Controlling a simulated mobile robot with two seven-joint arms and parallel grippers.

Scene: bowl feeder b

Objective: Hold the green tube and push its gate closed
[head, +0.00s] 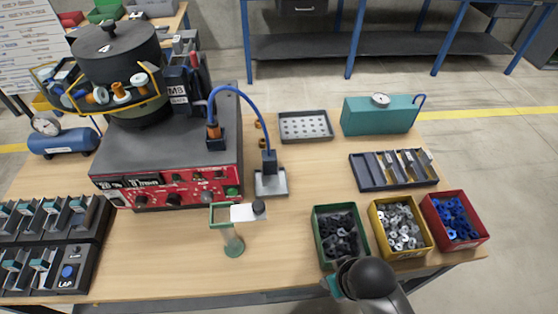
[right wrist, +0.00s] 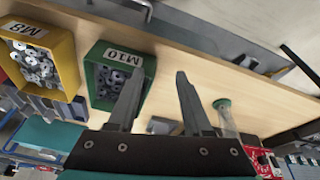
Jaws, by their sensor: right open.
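The green tube (head: 233,243) stands upright on the wooden table in front of the red-faced machine, clear with a green base and a green rim. Its gate (head: 248,212), a pale plate with a black knob, sticks out to the right at the top. In the right wrist view the tube (right wrist: 226,118) shows beyond the right finger, apart from it. My right gripper (right wrist: 156,80) is open and empty between its fingers. In the head view my right arm is at the bottom, by the green bin, and hides its fingers. My left gripper is out of view.
The green bin (head: 319,247), yellow bin (head: 418,251) and red bin (head: 472,236) hold small parts right of the tube. The red-faced machine (head: 165,198) stands behind it, with a metal tray (head: 283,180) beside. Bare table lies between tube and green bin.

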